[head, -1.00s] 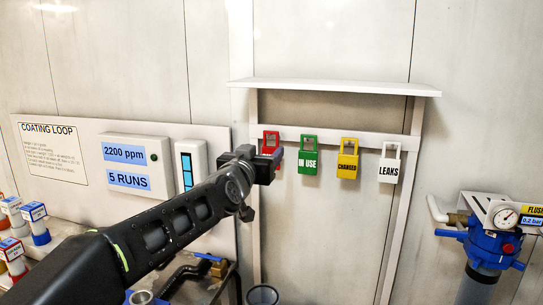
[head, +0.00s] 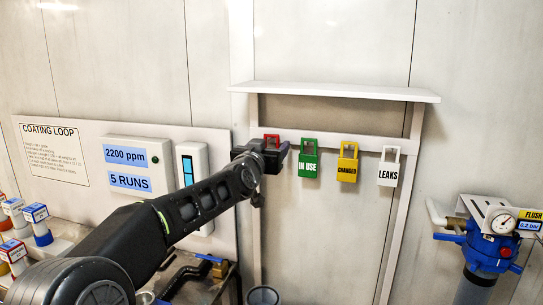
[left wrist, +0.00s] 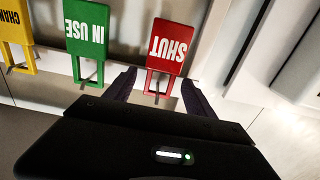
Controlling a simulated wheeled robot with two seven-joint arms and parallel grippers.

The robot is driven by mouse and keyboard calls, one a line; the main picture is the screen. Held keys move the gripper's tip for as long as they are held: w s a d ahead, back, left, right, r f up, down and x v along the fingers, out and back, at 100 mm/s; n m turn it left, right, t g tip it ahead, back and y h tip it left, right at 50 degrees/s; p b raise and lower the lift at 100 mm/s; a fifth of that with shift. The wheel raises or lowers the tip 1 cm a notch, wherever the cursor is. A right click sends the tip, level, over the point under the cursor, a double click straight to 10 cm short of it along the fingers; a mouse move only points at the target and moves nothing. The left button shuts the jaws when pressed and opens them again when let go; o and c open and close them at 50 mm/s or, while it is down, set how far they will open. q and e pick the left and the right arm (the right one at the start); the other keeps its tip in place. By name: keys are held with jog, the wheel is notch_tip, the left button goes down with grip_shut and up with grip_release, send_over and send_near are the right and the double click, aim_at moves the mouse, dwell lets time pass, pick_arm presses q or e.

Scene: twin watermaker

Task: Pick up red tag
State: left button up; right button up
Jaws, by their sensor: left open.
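The red tag (head: 271,139) hangs on the white rail, first in a row of tags. In the head view only its top loop shows above my left gripper (head: 274,153), which hides the rest. In the left wrist view the red tag (left wrist: 168,48) appears upside down with the word SHUT. My left gripper (left wrist: 160,92) is open there, its two dark fingers on either side of the tag's loop end. I cannot tell whether the fingers touch it. My right gripper is not in view.
A green IN USE tag (head: 308,160), a yellow CHANGED tag (head: 347,162) and a white LEAKS tag (head: 389,167) hang to the right. A white shelf (head: 335,91) juts out above them. A display box (head: 135,165) is at left, a blue filter housing (head: 490,245) at right.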

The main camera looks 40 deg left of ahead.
pick_arm(q)
jog(key=shift+w, duration=0.1)
jog(key=shift+c, duration=0.3)
grip_shut()
dwell(0.8)
